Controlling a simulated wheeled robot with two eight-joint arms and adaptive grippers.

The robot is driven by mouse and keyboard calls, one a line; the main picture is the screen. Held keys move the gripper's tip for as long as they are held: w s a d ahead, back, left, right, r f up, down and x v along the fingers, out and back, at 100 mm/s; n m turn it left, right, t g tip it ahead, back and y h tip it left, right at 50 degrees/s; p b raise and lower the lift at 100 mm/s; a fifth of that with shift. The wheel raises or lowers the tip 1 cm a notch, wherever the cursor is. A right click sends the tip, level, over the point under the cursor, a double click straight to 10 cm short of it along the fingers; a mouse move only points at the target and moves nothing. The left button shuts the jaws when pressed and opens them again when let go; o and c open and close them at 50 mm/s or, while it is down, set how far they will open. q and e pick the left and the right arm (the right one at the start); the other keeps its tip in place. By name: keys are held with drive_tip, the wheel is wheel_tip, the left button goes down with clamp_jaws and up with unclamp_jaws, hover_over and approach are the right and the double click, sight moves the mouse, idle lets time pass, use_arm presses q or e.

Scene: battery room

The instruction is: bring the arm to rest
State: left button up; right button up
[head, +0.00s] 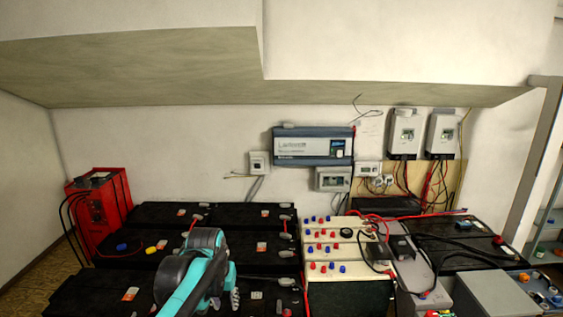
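My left arm, teal and black, reaches up from the bottom edge in the head view, left of the middle. It is bent, with a rounded joint uppermost, in front of the black batteries (145,250). My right gripper is not in view.
Beige boxes with red and blue terminals (345,290) stand right of my arm. A red charger (98,200) with black cables stands at the far left. A grey box (497,295) is at lower right. An inverter (313,147) hangs on the wall below a sloping ceiling (150,70).

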use_arm(q)
drive_tip(key=s+a+f+t, duration=0.1)
drive_tip(key=s+f+t, duration=0.1)
drive_tip(key=s, duration=0.8)
drive_tip(key=s+a+f+t, duration=0.2)
drive_tip(key=s, duration=0.9)
drive_tip(key=shift+f, duration=0.35)
drive_tip(key=shift+s, duration=0.1)
